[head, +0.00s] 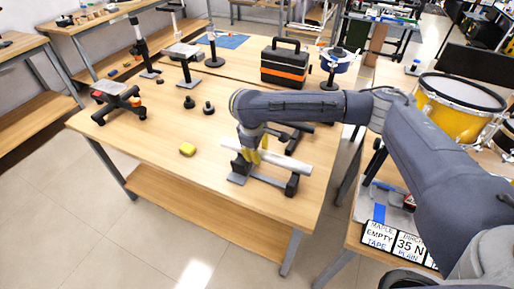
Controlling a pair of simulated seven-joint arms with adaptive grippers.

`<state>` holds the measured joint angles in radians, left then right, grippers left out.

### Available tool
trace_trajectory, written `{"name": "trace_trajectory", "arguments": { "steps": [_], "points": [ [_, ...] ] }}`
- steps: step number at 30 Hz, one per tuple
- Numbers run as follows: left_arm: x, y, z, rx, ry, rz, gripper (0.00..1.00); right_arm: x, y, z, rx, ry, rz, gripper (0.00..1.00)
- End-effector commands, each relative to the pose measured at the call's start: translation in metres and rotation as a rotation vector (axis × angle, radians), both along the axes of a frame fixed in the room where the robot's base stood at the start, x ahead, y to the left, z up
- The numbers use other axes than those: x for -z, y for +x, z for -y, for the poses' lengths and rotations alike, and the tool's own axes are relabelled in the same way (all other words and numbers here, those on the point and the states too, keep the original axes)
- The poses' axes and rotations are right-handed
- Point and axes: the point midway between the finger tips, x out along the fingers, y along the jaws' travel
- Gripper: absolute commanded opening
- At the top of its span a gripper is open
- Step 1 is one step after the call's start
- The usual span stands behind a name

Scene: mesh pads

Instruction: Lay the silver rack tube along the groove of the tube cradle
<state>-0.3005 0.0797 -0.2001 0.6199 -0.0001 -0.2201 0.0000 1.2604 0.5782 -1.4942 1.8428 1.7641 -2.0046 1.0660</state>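The silver rack tube (285,162) is a pale, straight bar near the table's front right. I cannot tell whether the tube touches the cradle's groove. My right gripper (252,157) points down with its yellow fingers on either side of the tube, left of its middle, and looks shut on it. The gripper hides part of the tube and the cradle's left end. My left gripper is not in view.
A black and orange toolbox (285,65) stands at the back. A dark stand (118,100) is at the left. Dark parts (292,140) lie behind the tube. The table's front left is clear.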

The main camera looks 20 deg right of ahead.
Motion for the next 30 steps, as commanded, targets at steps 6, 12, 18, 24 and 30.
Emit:
{"name": "trace_trajectory", "arguments": {
  "steps": [6,12,18,24,30],
  "points": [
    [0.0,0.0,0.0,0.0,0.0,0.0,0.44,0.017,0.0,0.0,0.001,-0.001,-0.001,0.0],
    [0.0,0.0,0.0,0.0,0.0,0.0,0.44,0.031,0.0,0.0,-0.001,0.0,0.0,0.0],
    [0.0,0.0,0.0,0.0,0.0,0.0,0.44,0.044,0.0,0.0,0.001,-0.001,0.001,0.0],
    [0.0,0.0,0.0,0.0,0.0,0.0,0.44,0.052,0.0,0.0,0.0,0.0,0.0,0.0],
    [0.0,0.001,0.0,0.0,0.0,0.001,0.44,0.055,0.0,0.0,-0.001,-0.001,0.001,0.0]
  ]
}}
